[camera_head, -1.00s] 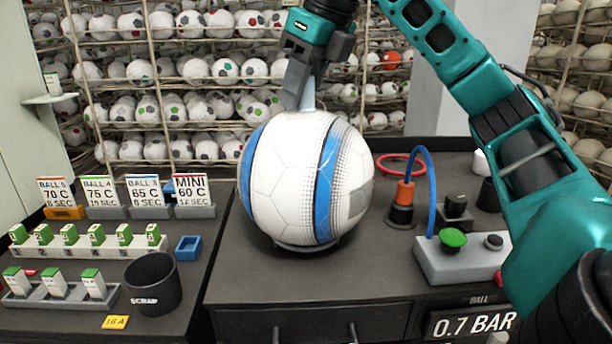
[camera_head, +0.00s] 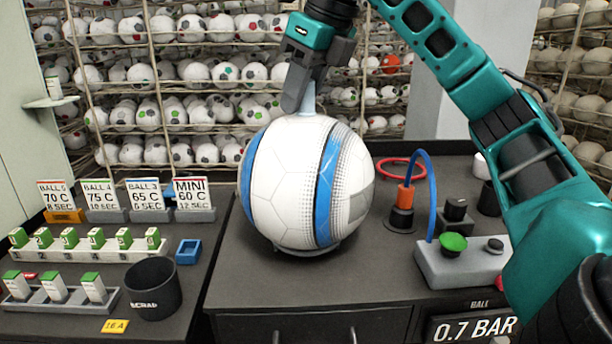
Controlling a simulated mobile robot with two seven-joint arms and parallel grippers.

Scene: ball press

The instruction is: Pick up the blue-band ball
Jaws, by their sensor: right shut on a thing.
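The blue-band ball (camera_head: 290,185) is large and white with blue bands and grey dotted patches. It sits on the dark bench at the middle of the head view, over a low grey ring stand (camera_head: 306,250) that shows under it. My right gripper (camera_head: 304,104) is above the ball's top, fingers pointing down. It is shut on a pale stem (camera_head: 308,99) that rises from the top of the ball. The fingers partly hide the stem. My left gripper is not in view.
Right of the ball stand a red ring (camera_head: 400,168), a blue hose (camera_head: 432,185) and a control box with a green button (camera_head: 453,242). Left are sign cards, small boxes and a scrap cup (camera_head: 152,288). The bench front before the ball is clear.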

